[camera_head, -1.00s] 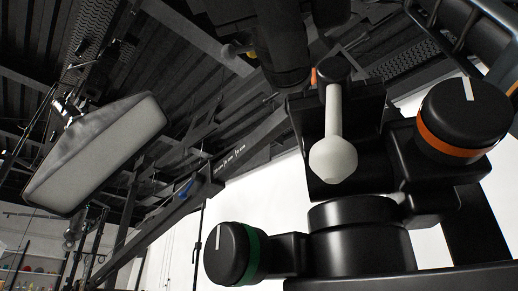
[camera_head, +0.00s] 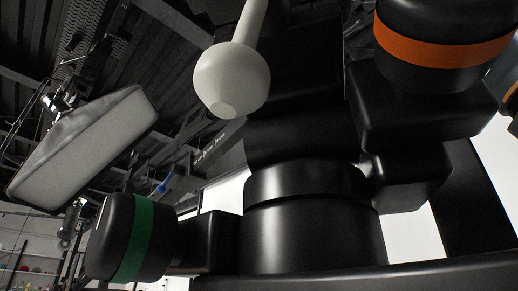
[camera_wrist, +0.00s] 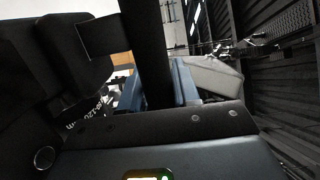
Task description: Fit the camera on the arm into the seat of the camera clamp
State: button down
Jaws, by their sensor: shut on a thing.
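In the head view a large black assembly of blocks and a cylinder (camera_head: 311,225) fills the right. It carries a green-banded knob (camera_head: 131,238) at lower left and an orange-banded knob (camera_head: 441,45) at upper right. A white rod with a faceted ball end (camera_head: 232,80) hangs in front of it. I cannot tell which part is the camera or the clamp seat. In the wrist view, blue finger-like parts of my gripper (camera_wrist: 157,88) flank a black bar (camera_wrist: 147,40), and it appears shut on that bar. The contact is partly hidden.
A softbox lamp (camera_head: 82,150) hangs at the left of the head view, and a grey one shows in the wrist view (camera_wrist: 213,76). Dark beams cross the ceiling. A black block (camera_wrist: 70,60) stands close at the left of the wrist view.

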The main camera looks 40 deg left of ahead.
aim_at(223, 13)
jog(key=shift+d+r+p, duration=0.1)
jog(key=shift+r+p, duration=0.1)
jog(key=shift+p, duration=0.2)
jog(key=shift+f+b, duration=2)
jog(key=shift+f, duration=0.95)
jog(key=shift+p, duration=0.75)
jog(key=shift+f+b, duration=0.8)
jog(key=shift+f, duration=0.8)
dwell(0.4)
jog(key=c, duration=1.1)
grip_release()
jog(key=o, duration=0.4)
jog(key=shift+c, duration=0.2)
jog(key=shift+f, duration=0.15)
